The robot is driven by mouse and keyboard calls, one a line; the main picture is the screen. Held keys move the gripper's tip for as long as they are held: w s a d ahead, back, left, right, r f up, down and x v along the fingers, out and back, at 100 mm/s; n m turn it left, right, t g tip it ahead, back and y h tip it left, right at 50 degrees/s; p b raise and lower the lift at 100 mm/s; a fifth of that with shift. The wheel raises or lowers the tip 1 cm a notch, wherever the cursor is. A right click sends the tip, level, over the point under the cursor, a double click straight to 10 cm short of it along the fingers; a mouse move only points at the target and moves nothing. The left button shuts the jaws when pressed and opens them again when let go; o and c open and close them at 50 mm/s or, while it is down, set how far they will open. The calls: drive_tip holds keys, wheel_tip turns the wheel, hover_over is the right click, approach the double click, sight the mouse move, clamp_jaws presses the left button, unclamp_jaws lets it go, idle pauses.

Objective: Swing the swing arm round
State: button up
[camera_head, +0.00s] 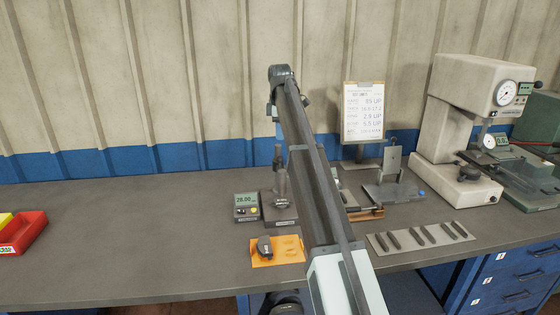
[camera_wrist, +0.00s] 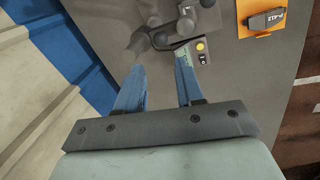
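A grey gauge stand (camera_head: 281,184) stands on a dark base plate left of my arm in the head view. In the wrist view its dark rounded parts and a grey rod-like part (camera_wrist: 139,43) lie just beyond my fingertips. I cannot tell for sure which part is the swing arm. My gripper (camera_wrist: 159,62) is open, with its two blue fingers apart and nothing clearly held between them. It is above the bench by the stand; I cannot tell whether a finger touches it. In the head view my arm hides most of the gripper and some of the bench behind.
A digital readout (camera_head: 246,207) stands beside the stand. An orange mat (camera_head: 289,257) with a dark part lies in front. A plate with several dark strips (camera_head: 385,243), a sign (camera_head: 363,112) and a bench press (camera_head: 450,140) are right. The bench's left middle is clear; a red bin (camera_head: 27,235) stands far left.

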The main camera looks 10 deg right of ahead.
sight(280, 157)
drive_tip(key=w+f, duration=0.1)
drive_tip(key=f, duration=0.8)
drive_tip(key=w+f, duration=0.1)
drive_tip(key=f, duration=0.3)
drive_tip(key=shift+w+d+f, duration=0.15)
drive_tip(key=shift+w+f, duration=0.05)
drive_tip(key=shift+w, duration=0.1)
clamp_jaws()
